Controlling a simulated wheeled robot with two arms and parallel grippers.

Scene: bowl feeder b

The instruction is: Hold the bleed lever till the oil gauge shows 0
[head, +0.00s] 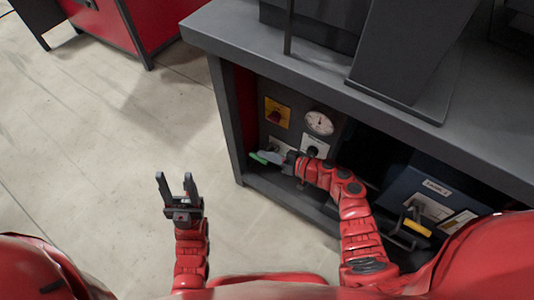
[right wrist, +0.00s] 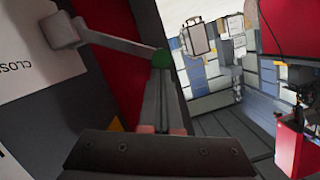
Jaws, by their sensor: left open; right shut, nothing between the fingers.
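The round oil gauge (head: 319,123) has a white dial on the grey panel under the bench; its needle is too small to read. The bleed lever, a grey bar (right wrist: 112,45) with a green knob (right wrist: 162,58), extends from the panel in the right wrist view. The green end (head: 258,158) also shows low on the panel in the head view. My right gripper (right wrist: 160,95) is shut and empty, its fingertips at the green knob; whether they touch it I cannot tell. My left gripper (head: 176,184) is open and empty above the floor, away from the panel.
A yellow plate with a red switch (head: 277,113) sits left of the gauge. The dark bench top (head: 240,42) overhangs the panel. Open floor lies to the left.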

